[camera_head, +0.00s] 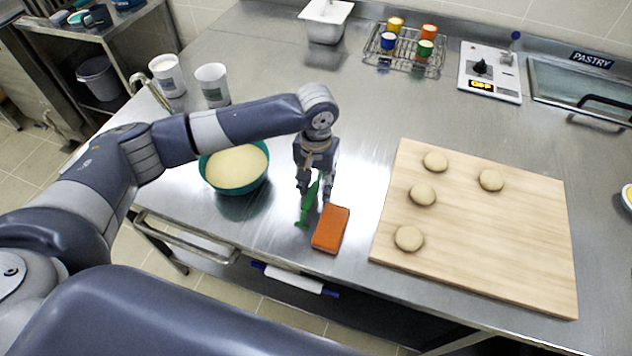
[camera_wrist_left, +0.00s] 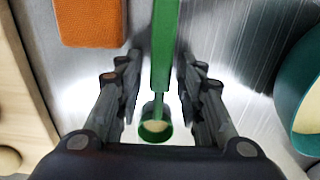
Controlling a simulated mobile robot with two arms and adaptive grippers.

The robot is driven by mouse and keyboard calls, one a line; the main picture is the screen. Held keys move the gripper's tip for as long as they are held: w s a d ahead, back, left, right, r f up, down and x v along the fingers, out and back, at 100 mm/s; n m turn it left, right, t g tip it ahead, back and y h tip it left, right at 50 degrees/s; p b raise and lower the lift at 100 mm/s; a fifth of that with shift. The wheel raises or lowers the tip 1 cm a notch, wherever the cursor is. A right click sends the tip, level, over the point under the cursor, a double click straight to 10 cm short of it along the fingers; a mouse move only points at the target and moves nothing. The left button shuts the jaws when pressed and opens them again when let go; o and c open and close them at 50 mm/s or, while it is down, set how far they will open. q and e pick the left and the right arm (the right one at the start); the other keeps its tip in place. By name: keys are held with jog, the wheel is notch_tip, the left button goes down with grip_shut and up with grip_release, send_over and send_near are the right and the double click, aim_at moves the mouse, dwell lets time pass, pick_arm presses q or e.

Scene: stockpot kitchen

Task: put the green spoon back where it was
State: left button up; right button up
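The green spoon (camera_head: 308,205) is near the counter's front edge, just left of an orange sponge-like block (camera_head: 331,229). My left gripper (camera_head: 316,194) is over the spoon, pointing down. In the left wrist view, the spoon's green handle (camera_wrist_left: 165,45) runs between the two fingers (camera_wrist_left: 160,72), with a visible gap on the left side, so the gripper looks open around it. The spoon's small round bowl end, with something cream in it, shows lower between the fingers. I cannot tell whether the spoon touches the counter. My right gripper is not in view.
A teal bowl of cream-coloured contents (camera_head: 236,168) stands left of the gripper. A wooden board (camera_head: 480,255) with several dough rounds lies to the right. Two white cups (camera_head: 212,84) stand behind the bowl. A wire rack (camera_head: 405,62) with small coloured jars is at the back. The middle counter is clear.

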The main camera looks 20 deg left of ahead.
aim_at(316, 183)
pick_arm(q)
jog(key=shift+r, duration=0.2)
notch_tip(316, 183, up, 12)
jog(key=b, duration=0.2)
jog(key=shift+f, duration=0.1)
dwell(0.6)
